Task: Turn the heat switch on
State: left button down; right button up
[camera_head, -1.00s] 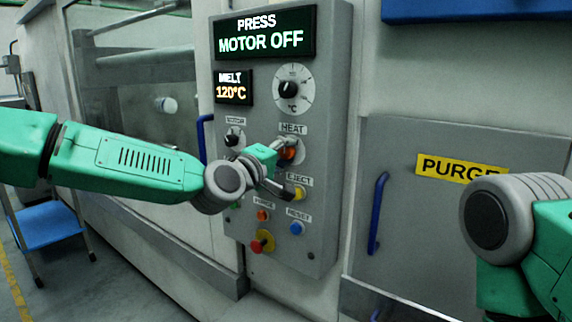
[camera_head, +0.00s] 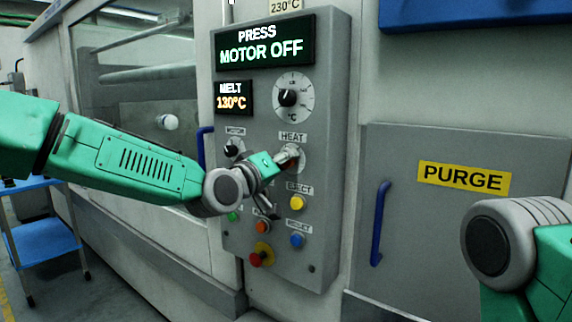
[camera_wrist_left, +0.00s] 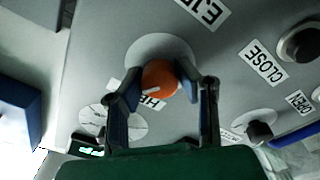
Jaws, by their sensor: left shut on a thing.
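The heat switch is an orange knob (camera_wrist_left: 160,80) on a pale round plate, with a white pointer mark. In the left wrist view it sits between the two fingers of my left gripper (camera_wrist_left: 160,82), which is shut on it. In the head view my left gripper (camera_head: 287,155) is at the knob, below the HEAT label (camera_head: 292,137), and hides most of it. The melt display (camera_head: 234,97) reads 130°C and the upper display (camera_head: 265,41) reads PRESS MOTOR OFF. The fingers of my right gripper are outside the head view; only part of that arm shows at the right edge.
The grey panel (camera_head: 333,105) also carries a temperature dial (camera_head: 293,97), a motor knob (camera_head: 233,148), a yellow eject button (camera_head: 297,203), a blue reset button (camera_head: 297,240) and a red button on yellow (camera_head: 262,254). A purge door (camera_head: 440,235) with a blue handle (camera_head: 379,222) is at right.

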pick_arm(q)
jog(key=shift+s+d+f, duration=0.1)
jog(key=shift+f, duration=0.5)
jog(key=c, duration=1.2)
grip_release()
jog(key=shift+r, duration=0.15)
jog(key=shift+r, duration=0.1)
jog(key=shift+s+a+r, duration=0.1)
jog(key=shift+s+a, duration=0.1)
jog(key=shift+a, duration=0.05)
jog(key=v, duration=1.1)
jog(key=shift+a, duration=0.15)
